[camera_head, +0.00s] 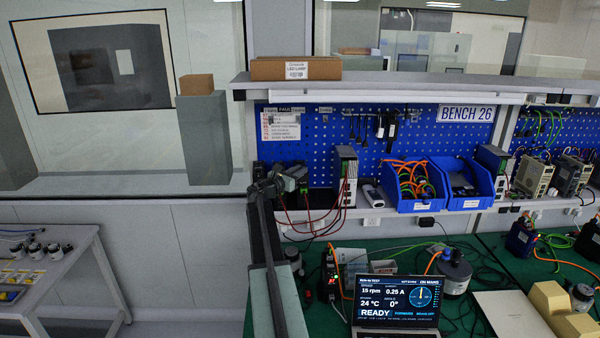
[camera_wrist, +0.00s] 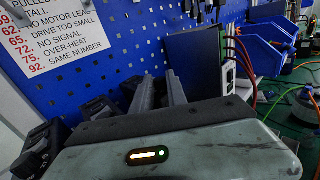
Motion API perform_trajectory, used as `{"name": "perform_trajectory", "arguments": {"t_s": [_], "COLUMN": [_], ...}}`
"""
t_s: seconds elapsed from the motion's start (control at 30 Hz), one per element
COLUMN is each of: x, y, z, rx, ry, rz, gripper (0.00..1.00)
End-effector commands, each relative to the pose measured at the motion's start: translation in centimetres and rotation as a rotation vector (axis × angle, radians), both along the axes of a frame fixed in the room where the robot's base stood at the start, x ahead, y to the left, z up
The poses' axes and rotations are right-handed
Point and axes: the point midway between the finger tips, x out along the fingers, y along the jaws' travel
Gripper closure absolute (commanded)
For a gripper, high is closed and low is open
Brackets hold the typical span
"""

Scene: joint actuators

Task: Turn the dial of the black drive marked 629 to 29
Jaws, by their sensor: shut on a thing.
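My gripper (camera_head: 291,175) is at the left end of the shelf, in front of the blue pegboard. In the wrist view its two grey fingers (camera_wrist: 160,92) point forward, close together; what they hold is hidden. Just right of them stands a dark-sided unit (camera_wrist: 195,60) with a pale front and red leads; it also shows in the head view (camera_head: 346,172). A small black unit with a red lit display (camera_head: 331,278) stands on the green bench, left of the laptop. No 629 marking or dial scale is readable, so I cannot tell which drive is meant.
An open laptop (camera_head: 397,302) shows READY, 15 rpm and 0.25 A. Blue bins (camera_head: 416,206) with orange cables sit on the shelf. A motor (camera_head: 454,273) and loose cables lie on the bench. A side table (camera_head: 60,270) with small parts stands at left.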

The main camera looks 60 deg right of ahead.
Motion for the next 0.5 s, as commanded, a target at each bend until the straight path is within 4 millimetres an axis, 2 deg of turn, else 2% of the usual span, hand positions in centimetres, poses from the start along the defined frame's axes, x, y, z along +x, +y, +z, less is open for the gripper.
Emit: {"name": "perform_trajectory", "arguments": {"t_s": [0.07, 0.1, 0.17, 0.2, 0.5], "x": [-0.10, -0.10, -0.11, -0.11, -0.14], "y": [-0.02, -0.02, -0.03, -0.04, 0.04], "z": [-0.02, -0.02, -0.02, -0.02, -0.02], "rx": [0.000, 0.001, 0.001, 0.001, 0.000], "ry": [-0.001, -0.001, -0.001, -0.001, 0.000], "rz": [-0.001, -0.001, -0.001, -0.001, 0.000], "gripper": [1.00, 0.79, 0.62, 0.60, 0.60]}}
